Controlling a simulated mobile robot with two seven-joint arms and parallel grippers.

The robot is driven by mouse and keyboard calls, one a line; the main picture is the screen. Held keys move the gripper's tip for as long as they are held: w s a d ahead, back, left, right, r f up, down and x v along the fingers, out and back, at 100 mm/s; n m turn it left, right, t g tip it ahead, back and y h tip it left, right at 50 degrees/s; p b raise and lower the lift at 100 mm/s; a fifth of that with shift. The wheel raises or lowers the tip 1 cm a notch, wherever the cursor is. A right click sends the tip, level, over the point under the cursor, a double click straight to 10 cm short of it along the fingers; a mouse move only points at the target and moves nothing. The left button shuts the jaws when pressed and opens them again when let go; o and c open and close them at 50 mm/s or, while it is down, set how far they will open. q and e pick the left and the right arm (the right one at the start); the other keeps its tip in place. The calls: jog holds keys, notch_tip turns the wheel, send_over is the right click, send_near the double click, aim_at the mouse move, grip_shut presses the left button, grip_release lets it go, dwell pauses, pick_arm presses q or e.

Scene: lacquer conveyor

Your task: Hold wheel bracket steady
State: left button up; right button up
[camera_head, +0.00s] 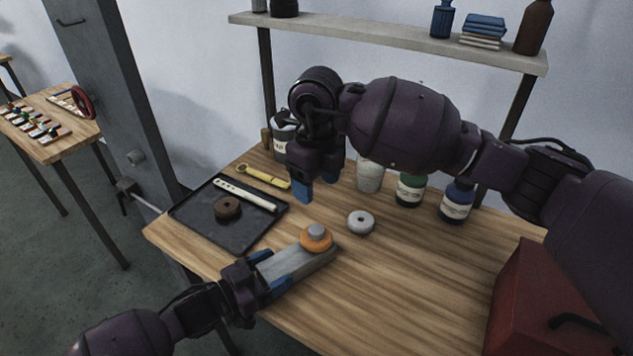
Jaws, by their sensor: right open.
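The wheel bracket (292,264) is a grey bar lying on the wooden workbench. An orange wheel with a grey hub (316,237) sits on its far end. My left gripper (270,270) has its blue fingers on either side of the bracket's near end and is shut on it. My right gripper (318,182) is open and empty above the bench, behind the wheel, pointing down. A pale grey ring (361,222) lies on the bench just right of the wheel.
A black tray (196,223) on the left holds a dark brown ring (228,207) and a cream strip tool (245,195). A yellow wrench (263,176) lies behind it. Jars, including a green one (410,189) and a blue one (456,201), line the back. A red box (540,300) stands front right.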

pick_arm(q)
jog(key=o, duration=0.4)
jog(key=shift+c, duration=0.2)
jog(key=v, duration=1)
jog(key=shift+s+a+b, duration=0.3)
jog(key=shift+b, duration=0.1)
